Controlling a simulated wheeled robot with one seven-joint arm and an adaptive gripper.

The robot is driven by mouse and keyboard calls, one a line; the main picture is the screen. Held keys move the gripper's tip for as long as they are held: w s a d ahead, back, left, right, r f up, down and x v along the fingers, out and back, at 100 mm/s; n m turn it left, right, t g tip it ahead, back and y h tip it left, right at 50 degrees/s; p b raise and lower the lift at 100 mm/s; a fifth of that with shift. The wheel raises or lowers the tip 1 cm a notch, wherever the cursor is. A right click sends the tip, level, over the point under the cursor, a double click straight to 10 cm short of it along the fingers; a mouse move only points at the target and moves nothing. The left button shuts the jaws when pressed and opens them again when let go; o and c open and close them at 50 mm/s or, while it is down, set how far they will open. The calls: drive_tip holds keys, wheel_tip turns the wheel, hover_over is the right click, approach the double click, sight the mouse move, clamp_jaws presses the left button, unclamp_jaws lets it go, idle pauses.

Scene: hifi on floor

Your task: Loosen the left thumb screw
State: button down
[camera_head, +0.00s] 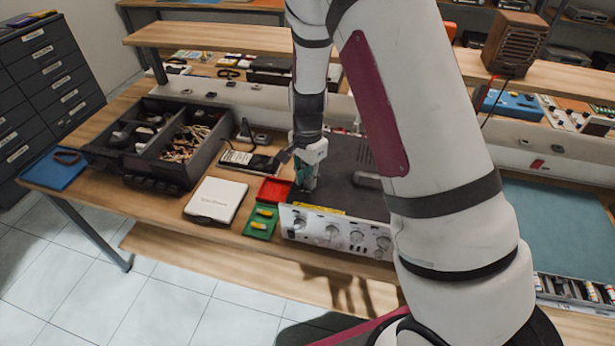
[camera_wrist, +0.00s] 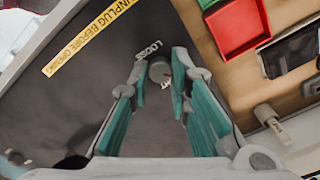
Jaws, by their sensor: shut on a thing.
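The hifi, a dark-topped unit with a silver front panel (camera_head: 340,232) full of knobs, stands on the wooden bench. Its dark top (camera_wrist: 65,105) fills the left of the wrist view. The left thumb screw (camera_wrist: 159,70), a small grey round knob, sits near the edge of that top, beside raised "LOOSE" lettering (camera_wrist: 150,48). My gripper (camera_head: 307,187) is over the left part of the hifi. In the wrist view its green-padded fingers (camera_wrist: 157,84) are closed on the screw from both sides. The head view hides the screw behind my gripper.
A red tray (camera_head: 274,190) and a green tray (camera_head: 262,222) with yellow pieces lie left of the hifi. A white case (camera_head: 216,200) and a dark divided box (camera_head: 160,167) are further left. A yellow "unplug before opening" label (camera_wrist: 92,37) lies on the hifi top.

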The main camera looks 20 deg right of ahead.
drive_tip(key=n, duration=1.1)
drive_tip(key=shift+b, duration=0.3)
drive_tip(key=n, duration=0.3)
drive_tip(key=shift+n, duration=0.3)
drive_tip(key=n, duration=1.2)
drive_tip(key=shift+a, duration=0.1)
drive_tip(key=shift+n, duration=0.3)
drive_tip(key=c, duration=1.5)
unclamp_jaws()
drive_tip(key=shift+o, duration=0.2)
